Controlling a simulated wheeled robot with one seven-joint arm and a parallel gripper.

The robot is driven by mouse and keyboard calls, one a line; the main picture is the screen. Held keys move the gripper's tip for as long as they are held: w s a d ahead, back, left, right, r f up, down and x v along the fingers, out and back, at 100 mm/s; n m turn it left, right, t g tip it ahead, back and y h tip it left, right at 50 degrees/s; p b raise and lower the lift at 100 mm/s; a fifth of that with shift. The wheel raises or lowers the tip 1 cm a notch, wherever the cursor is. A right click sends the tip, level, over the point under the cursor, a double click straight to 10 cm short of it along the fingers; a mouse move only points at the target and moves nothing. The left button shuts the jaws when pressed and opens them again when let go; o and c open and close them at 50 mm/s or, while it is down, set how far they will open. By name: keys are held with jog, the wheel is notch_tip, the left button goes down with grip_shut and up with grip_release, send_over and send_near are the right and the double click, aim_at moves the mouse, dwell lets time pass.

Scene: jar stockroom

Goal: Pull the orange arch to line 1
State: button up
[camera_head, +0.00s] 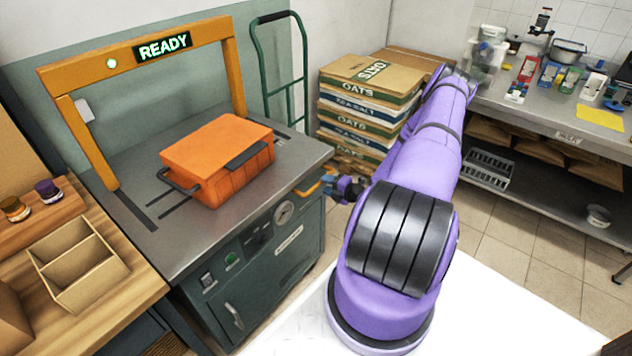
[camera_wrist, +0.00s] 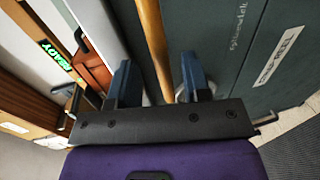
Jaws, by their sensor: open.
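The orange arch (camera_head: 140,57) stands upright across the back of the grey-topped machine (camera_head: 290,165), with a lit READY sign (camera_head: 163,46) on its beam. Part of it shows at the left in the wrist view (camera_wrist: 27,52). Two dark lines (camera_head: 172,206) cross the machine top in front of the arch, partly covered by an orange lidded box (camera_head: 215,155); no line number is readable. My gripper (camera_head: 338,188) is at the machine's right side. In the wrist view my gripper (camera_wrist: 158,78) is open, with an orange-tan bar (camera_wrist: 153,40) between its fingers, not visibly clamped.
Dark slots run along both sides of the machine top. A wooden bench (camera_head: 60,215) with a divided tray (camera_head: 80,262) and small jars stands at left. Stacked oats and salt packs (camera_head: 355,110) and a green hand truck (camera_head: 282,65) stand behind. A steel counter (camera_head: 545,115) is at right.

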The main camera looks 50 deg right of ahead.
jog(key=x, duration=0.5)
jog(key=shift+w+a, duration=0.1)
jog(key=shift+w, duration=0.2)
jog(key=shift+s, duration=0.1)
grip_shut()
